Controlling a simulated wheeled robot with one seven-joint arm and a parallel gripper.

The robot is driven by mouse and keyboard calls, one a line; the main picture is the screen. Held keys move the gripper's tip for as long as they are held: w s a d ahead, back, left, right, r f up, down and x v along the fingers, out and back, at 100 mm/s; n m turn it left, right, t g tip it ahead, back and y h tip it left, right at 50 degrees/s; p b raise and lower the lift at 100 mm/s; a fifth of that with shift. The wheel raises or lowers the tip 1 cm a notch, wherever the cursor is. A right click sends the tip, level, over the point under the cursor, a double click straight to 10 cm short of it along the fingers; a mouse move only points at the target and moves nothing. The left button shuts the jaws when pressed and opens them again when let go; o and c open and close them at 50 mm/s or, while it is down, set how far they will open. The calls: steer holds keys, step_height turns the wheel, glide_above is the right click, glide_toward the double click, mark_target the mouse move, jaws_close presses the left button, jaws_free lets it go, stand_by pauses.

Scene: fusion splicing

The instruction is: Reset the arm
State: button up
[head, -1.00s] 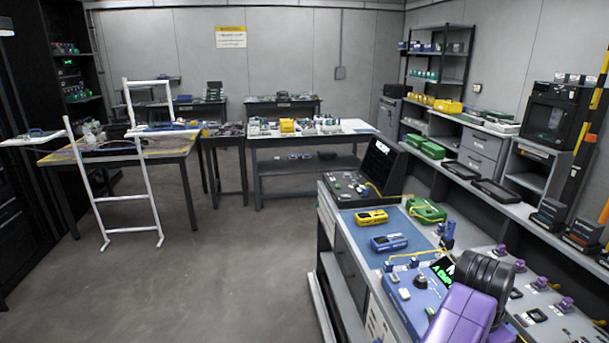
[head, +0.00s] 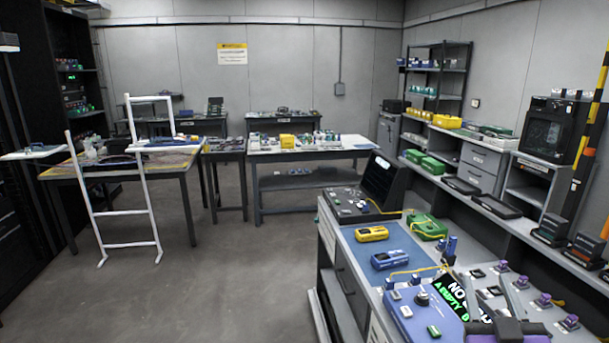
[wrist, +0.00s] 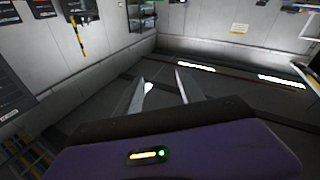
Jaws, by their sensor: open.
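My gripper (head: 486,282) is at the bottom right of the head view, above the near end of the right-hand bench, with its purple body partly cut off by the frame edge. In the wrist view my gripper (wrist: 160,88) shows two thin grey fingers spread apart with nothing between them. Beyond the fingers are a dark surface with bright light strips (wrist: 197,67) and grey walls. No object is held.
The right-hand bench (head: 345,232) carries a yellow device (head: 371,234), a blue device (head: 389,260), a green case (head: 427,226) and several purple-topped fixtures (head: 543,299). A white frame (head: 120,214) stands at the left. The middle floor (head: 220,275) is clear.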

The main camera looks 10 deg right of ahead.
steer(key=s+a+f+n+t+y, duration=0.1)
steer(key=s+a+f+n+y, duration=0.25)
steer(key=s+a, duration=0.35)
steer(key=s+a+f+n+y, duration=0.2)
steer(key=s+a+f+y, duration=0.3)
steer(key=s, duration=0.4)
steer(key=s+a+f+m+g, duration=0.2)
steer(key=s+a+f, duration=0.1)
steer(key=s, duration=0.7)
steer(key=s+a+f+m+g, duration=0.1)
steer(key=s+a+f+g, duration=0.1)
steer(key=s, duration=0.8)
steer(key=shift+s+a+f+m+g+h, duration=0.2)
steer(key=shift+a+f+m+g+h, duration=0.15)
steer(key=shift+a+f, duration=0.4)
